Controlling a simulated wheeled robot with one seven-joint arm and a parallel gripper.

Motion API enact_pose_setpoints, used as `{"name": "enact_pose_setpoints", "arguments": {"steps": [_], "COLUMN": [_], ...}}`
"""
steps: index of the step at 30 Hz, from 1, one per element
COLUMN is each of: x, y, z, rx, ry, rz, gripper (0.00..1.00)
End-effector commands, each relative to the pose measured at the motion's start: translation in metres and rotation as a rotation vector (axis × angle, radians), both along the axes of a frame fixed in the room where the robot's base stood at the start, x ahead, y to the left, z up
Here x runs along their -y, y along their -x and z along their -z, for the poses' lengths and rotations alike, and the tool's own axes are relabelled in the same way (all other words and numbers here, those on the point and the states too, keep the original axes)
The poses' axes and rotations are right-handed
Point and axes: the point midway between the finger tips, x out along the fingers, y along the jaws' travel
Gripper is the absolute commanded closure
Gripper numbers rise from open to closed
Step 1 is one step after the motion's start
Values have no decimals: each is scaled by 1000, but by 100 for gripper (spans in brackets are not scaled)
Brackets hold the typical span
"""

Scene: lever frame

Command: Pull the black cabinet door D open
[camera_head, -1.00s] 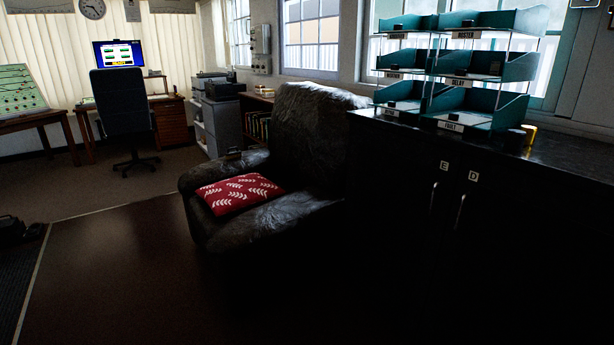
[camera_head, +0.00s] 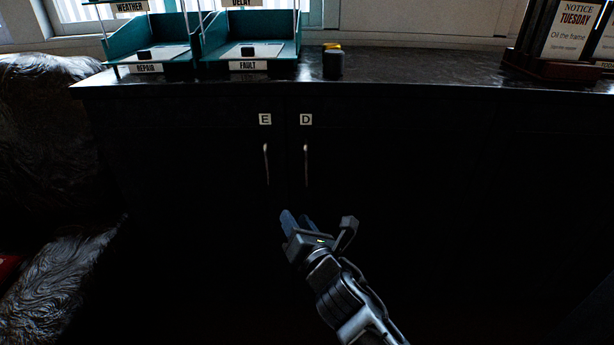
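Black cabinet door D (camera_head: 390,165) is the door right of the middle seam and looks shut. Its white label D (camera_head: 306,119) sits near the top left corner. A thin vertical metal handle (camera_head: 306,165) is below the label. My gripper (camera_head: 297,218) is in front of the cabinet, just below the handle in the picture, and not on it. Nothing shows held in it. The lower part of the door is lost in shadow and partly behind my arm.
Door E, with its label (camera_head: 265,119) and its own handle (camera_head: 266,163), is close on the left. A dark armchair (camera_head: 50,130) stands at the left.

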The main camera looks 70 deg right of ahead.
Motion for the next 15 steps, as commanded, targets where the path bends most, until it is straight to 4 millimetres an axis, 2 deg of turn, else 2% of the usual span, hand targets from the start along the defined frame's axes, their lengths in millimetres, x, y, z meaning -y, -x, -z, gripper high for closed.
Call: {"name": "enact_pose_setpoints", "arguments": {"steps": [1,3,6,9,15], "x": [29,57,86,103,122], "y": [-5,-7,-8,-7,-15], "z": [-5,-12,-20,-26,-29], "rx": [-71,-173,-286,-352,-378], "ry": [103,221,339,400,425], "rz": [46,94,145,175,187], "gripper": [62,62,62,62,62]}}
